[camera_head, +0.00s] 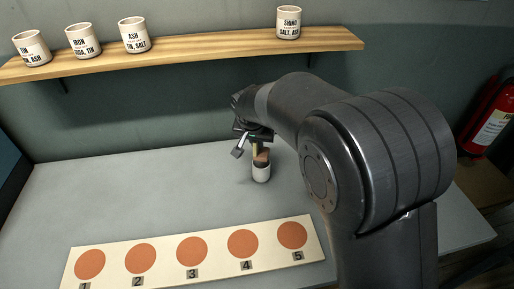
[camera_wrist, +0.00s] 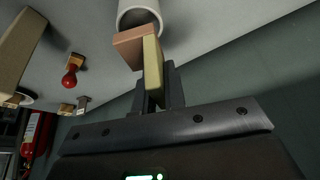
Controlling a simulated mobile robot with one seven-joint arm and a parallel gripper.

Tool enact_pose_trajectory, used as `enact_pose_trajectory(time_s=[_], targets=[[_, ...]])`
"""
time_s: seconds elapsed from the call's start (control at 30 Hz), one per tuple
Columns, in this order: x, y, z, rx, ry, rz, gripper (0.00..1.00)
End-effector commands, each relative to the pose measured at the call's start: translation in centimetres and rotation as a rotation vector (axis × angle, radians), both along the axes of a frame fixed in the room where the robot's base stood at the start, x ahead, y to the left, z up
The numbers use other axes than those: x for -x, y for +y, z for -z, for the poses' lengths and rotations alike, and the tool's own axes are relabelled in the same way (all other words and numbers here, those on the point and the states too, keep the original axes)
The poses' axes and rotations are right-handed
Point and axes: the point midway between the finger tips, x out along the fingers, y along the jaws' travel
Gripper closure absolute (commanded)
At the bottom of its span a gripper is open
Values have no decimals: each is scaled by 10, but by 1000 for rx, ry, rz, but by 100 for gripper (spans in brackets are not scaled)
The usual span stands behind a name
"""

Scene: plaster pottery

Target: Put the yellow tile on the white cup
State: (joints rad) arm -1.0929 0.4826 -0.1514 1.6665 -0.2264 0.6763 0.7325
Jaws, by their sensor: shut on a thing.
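The white cup (camera_head: 261,174) stands on the grey table below my gripper (camera_head: 257,143); part of its pale wall shows at the top of the wrist view (camera_wrist: 143,8). My gripper (camera_wrist: 158,82) is shut on the yellow tile (camera_wrist: 153,62), which stands on edge between the fingers and shows as a pale strip in the head view (camera_head: 254,151). A reddish-brown tile (camera_wrist: 128,46) lies against the yellow tile at the cup's mouth. I cannot tell whether the yellow tile touches the cup.
A cream board (camera_head: 217,251) with several numbered terracotta discs lies at the table's front. A wooden shelf (camera_head: 190,45) with several labelled cups runs along the wall. A red-knobbed tool (camera_wrist: 70,74) and other small items lie on the table in the wrist view.

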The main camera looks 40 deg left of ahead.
Motion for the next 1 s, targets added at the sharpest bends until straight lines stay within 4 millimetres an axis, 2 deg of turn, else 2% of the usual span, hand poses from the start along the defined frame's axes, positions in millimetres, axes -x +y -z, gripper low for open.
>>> enact_pose_trajectory(time_s=[0.1, 0.17, 0.53, 0.57, 0.8, 1.0], targets=[[1, -1, 21, 5, 2, -2, 100], [1, 0, 27, 2, 1, -1, 100], [0, 0, 31, 2, 0, -1, 100], [0, 0, 31, 2, 0, -1, 88], [0, -1, 31, 2, 0, -1, 68], [0, -1, 30, 1, 1, -1, 68]])
